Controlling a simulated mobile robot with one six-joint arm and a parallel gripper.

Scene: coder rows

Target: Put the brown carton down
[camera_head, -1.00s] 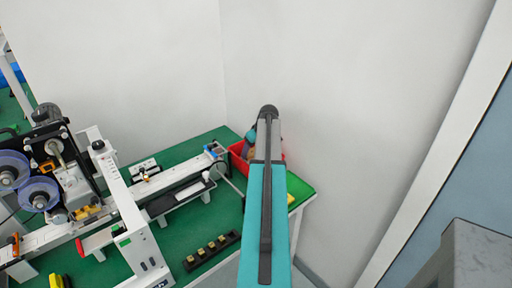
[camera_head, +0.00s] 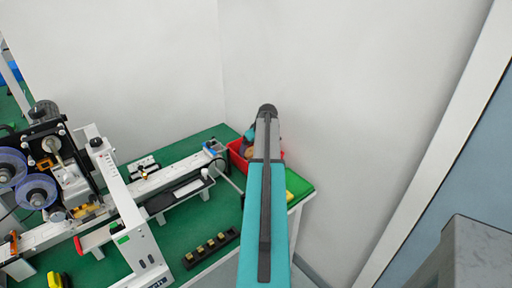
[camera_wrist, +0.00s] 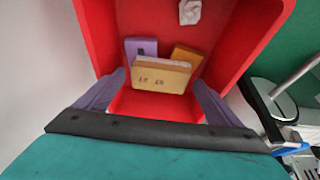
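The brown carton (camera_wrist: 161,76), with dark print on its face, is inside the red bin (camera_wrist: 245,25) in the wrist view. It lies between the tips of my gripper (camera_wrist: 160,77). The two greyish-purple fingers stand either side of it, and narrow strips of red show between them and the carton, so the gripper looks open. Whether the carton rests flat on the bin floor is hard to tell. In the head view the red bin (camera_head: 237,152) is mostly hidden behind my arm, and the carton cannot be made out there.
A purple box (camera_wrist: 141,47), an orange-brown box (camera_wrist: 187,56) and a crumpled white item (camera_wrist: 190,11) share the bin. The bin is on a green bench (camera_head: 190,225) in the wall corner. A white conveyor machine (camera_head: 135,235) stands left. A black strip holder (camera_head: 211,249) lies nearer.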

